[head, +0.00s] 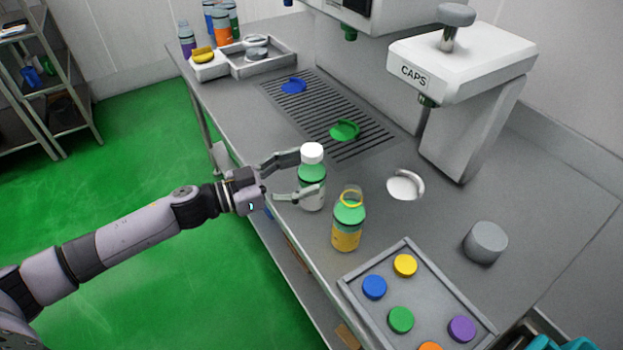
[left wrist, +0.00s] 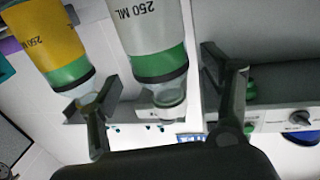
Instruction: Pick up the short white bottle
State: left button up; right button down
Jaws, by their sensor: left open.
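The short white bottle (head: 313,198) stands upright near the table's front edge, with a green band and a white top. It also shows upside down in the left wrist view (left wrist: 148,28), marked 250 ML. My left gripper (head: 309,174) is open, with one finger on each side of this bottle. In the left wrist view the bottle lies between the two fingers (left wrist: 160,95); I cannot tell whether either touches it. My right gripper is not in view.
A yellow bottle (head: 346,236) with a green band stands close to the right of the white one. A tray (head: 372,311) of coloured caps lies nearer.

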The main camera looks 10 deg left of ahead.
aim_at(313, 170)
pick_arm(q)
jog(key=shift+x, duration=1.55)
jog(key=shift+a, duration=0.1)
jog(key=shift+c, duration=0.3)
jog(key=c, duration=1.4)
jog(key=shift+r, duration=0.1)
jog(key=shift+c, duration=0.2)
